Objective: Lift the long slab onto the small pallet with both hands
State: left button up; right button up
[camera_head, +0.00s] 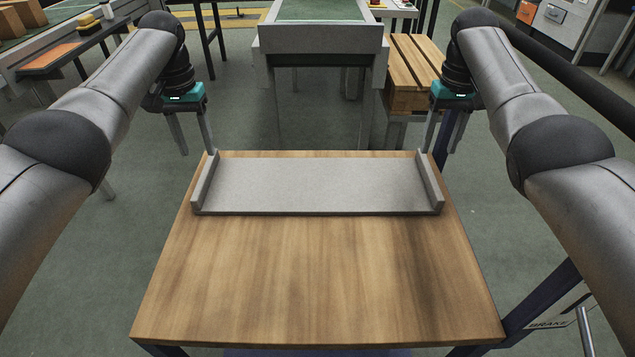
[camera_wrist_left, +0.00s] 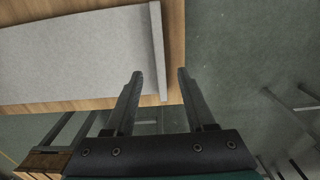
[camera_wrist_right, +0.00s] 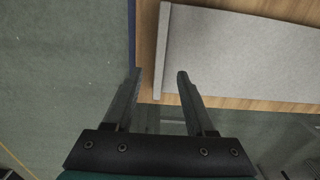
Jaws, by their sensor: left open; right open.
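The long slab (camera_head: 315,185) is pale grey with a raised lip at each short end. It lies flat across the far part of the wooden table (camera_head: 315,280). My left gripper (camera_head: 196,152) is open above the slab's left end; the left wrist view shows that lip (camera_wrist_left: 157,50) in line with the gap between the fingers. My right gripper (camera_head: 439,152) is open at the right end, with that lip (camera_wrist_right: 162,50) likewise in line with its finger gap. Both are empty. The small pallet (camera_head: 408,98), slatted wood, stands behind the table at the right.
A grey conveyor-like bench with a green top (camera_head: 320,10) stands beyond the table, left of the pallet. A workbench (camera_head: 75,50) runs along the back left. The table's front half is bare, and green floor separates the table from the bench.

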aim_at(205, 171)
pick_arm(q)
notch_tip(205, 171, down, 7)
jog(key=shift+f, duration=0.1)
pick_arm(e)
notch_tip(205, 171, down, 7)
jog(key=shift+f, duration=0.15)
pick_arm(q)
grip_shut()
pick_arm(e)
grip_shut()
dwell(0.9)
pick_arm(q)
jog(key=shift+w, duration=0.1)
pick_arm(e)
jog(key=shift+w+r, duration=0.1)
jog(key=shift+r, duration=0.1)
